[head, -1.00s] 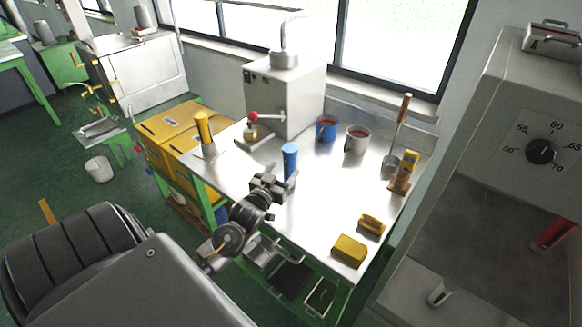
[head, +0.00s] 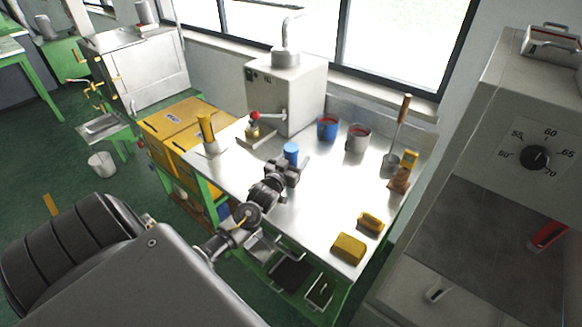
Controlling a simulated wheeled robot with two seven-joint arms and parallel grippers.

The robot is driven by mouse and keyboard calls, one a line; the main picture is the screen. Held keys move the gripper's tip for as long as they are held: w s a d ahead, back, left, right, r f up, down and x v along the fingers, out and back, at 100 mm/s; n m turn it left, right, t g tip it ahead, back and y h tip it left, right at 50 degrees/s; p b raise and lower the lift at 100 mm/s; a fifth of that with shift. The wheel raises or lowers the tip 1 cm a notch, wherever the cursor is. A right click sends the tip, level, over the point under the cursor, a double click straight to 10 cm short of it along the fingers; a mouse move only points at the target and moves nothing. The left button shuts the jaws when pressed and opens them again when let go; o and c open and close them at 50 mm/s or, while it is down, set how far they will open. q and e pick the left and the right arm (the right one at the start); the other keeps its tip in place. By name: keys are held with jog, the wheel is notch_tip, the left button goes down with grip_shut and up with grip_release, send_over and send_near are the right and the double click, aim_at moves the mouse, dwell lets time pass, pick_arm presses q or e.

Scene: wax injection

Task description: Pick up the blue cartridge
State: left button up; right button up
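The blue cartridge (head: 291,150) stands upright on the metal table (head: 310,215). Its top shows in the head view, and its lower part is hidden behind my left gripper. My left gripper (head: 289,163) comes in from the lower left and is right at the cartridge. Its fingers look spread, one on each side of the cartridge's lower part. Whether they touch it cannot be told. My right gripper is not in view.
A blue mug (head: 327,128) and a grey mug (head: 357,139) stand behind. A yellow cartridge (head: 206,128) stands in a holder at left. Yellow blocks (head: 348,249) lie at the front right. A grey machine with a dial (head: 536,158) stands at right.

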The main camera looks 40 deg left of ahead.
pick_arm(q)
jog(key=c, duration=1.3)
jog(key=shift+o, duration=0.2)
jog(key=shift+r, duration=0.1)
jog(key=shift+r+b, duration=0.35)
jog(key=shift+r, duration=0.15)
jog(key=s+a+r+b, duration=0.2)
jog(key=s+r+b, duration=0.1)
jog(key=s+r, duration=0.8)
jog(key=s, duration=0.2)
jog(key=shift+s+a+r, duration=0.35)
jog(key=shift+r, duration=0.05)
